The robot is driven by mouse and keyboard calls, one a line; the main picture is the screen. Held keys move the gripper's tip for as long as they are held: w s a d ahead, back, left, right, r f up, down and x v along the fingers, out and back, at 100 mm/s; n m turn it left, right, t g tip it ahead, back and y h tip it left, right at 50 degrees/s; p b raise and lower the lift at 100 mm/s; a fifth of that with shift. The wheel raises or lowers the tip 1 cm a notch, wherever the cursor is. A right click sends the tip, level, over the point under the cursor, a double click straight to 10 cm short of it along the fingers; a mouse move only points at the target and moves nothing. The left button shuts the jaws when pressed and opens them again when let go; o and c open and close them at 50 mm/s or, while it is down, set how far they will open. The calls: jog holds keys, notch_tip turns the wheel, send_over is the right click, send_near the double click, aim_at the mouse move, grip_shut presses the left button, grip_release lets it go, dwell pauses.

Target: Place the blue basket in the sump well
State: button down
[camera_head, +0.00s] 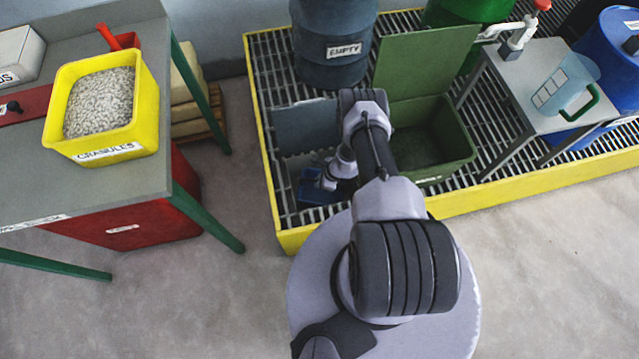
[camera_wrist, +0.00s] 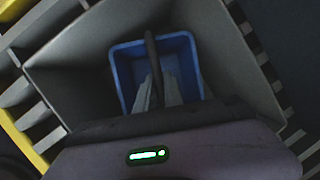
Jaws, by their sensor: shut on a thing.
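The blue basket (camera_wrist: 125,72) is inside the grey-walled sump well (camera_wrist: 70,65) in the wrist view, with well wall showing around it. Its dark handle (camera_wrist: 150,48) stands up between the fingers of my gripper (camera_wrist: 158,88), which is shut on it. In the head view, the basket (camera_head: 312,188) is a small blue patch at the well, left of my arm. My arm and wrist cover part of it. I cannot tell whether the basket's base touches the well floor. A grey-blue panel (camera_head: 303,127) stands upright behind the well.
The well is set in a yellow-edged grating (camera_head: 440,206). A green bin (camera_head: 455,150) with a raised lid is right of my arm, and a drum marked EMPTY (camera_head: 332,55) stands behind. A bench with a yellow granules tub (camera_head: 145,95) is at left. The front floor is clear.

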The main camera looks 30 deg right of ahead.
jog(key=shift+r, duration=0.15)
jog(key=c, duration=1.5)
grip_release()
jog(key=shift+o, duration=0.2)
